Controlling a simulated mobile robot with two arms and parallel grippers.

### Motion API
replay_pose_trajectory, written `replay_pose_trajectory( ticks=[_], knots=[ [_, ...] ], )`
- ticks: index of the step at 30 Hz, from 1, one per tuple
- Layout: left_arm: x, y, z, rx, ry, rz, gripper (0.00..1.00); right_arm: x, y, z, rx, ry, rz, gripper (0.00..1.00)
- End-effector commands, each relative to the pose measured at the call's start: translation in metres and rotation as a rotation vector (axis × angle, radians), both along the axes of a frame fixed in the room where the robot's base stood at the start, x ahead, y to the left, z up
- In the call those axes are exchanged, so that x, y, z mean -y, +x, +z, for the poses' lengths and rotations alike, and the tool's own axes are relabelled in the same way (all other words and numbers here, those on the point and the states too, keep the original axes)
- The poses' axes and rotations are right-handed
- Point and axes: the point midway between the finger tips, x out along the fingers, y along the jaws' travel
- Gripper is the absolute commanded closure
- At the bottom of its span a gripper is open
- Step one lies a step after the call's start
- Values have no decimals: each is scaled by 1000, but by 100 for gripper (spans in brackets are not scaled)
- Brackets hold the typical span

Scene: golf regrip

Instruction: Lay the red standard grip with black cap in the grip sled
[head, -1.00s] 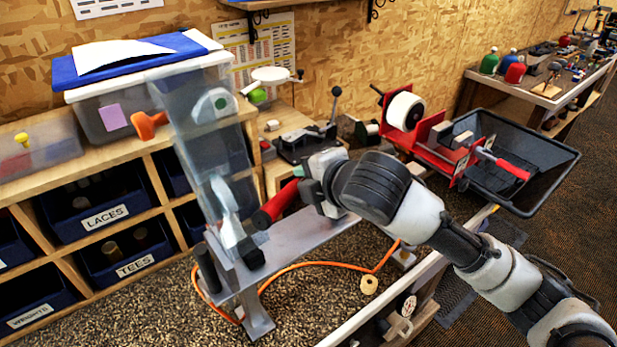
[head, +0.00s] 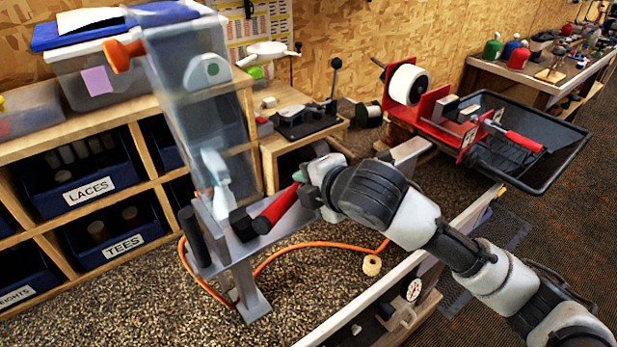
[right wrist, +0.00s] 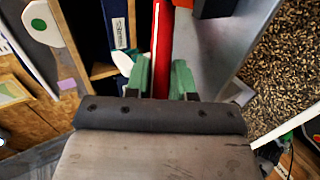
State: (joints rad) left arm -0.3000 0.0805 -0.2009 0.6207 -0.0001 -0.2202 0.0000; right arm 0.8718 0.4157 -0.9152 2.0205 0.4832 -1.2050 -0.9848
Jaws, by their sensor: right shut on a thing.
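The red grip (head: 276,208) is in my right gripper (head: 299,184), which is shut on it. The grip slants down to the left, and its far end looks dark. It is over or on the grey metal rail (head: 262,240), just right of a black block (head: 241,224); I cannot tell whether it touches the rail. In the right wrist view the grip (right wrist: 162,45) runs up between the green fingertips (right wrist: 161,78), with grey metal to its right. I cannot tell which part of the rail is the grip sled. My left gripper is not in view.
A tall clear panel (head: 205,120) rises left of the grip. A black upright handle (head: 193,236) stands at the rail's left end. An orange hose (head: 310,246) curves below. Shelves with labelled bins (head: 92,192) fill the left; a black tray (head: 535,185) is at right.

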Motion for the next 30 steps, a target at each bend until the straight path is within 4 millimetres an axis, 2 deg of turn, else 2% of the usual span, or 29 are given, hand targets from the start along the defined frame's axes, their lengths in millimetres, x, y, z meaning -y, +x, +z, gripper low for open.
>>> replay_pose_trajectory(
  ticks=[5, 6, 11, 12, 23, 30],
  knots=[
    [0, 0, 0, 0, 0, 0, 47, 0, 0, 0, 0, 0, 0, 100],
    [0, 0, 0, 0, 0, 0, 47, 0, 0, 0, 0, 0, 0, 73],
    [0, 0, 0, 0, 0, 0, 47, 0, 0, 0, 1, 1, 0, 49],
    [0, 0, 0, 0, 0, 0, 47, 0, 0, 0, 1, 1, 0, 47],
    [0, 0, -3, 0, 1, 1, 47, 4, -6, 4, 3, 1, 1, 47],
    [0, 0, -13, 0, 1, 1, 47, 27, -37, 25, 6, 0, 1, 47]
  ],
)
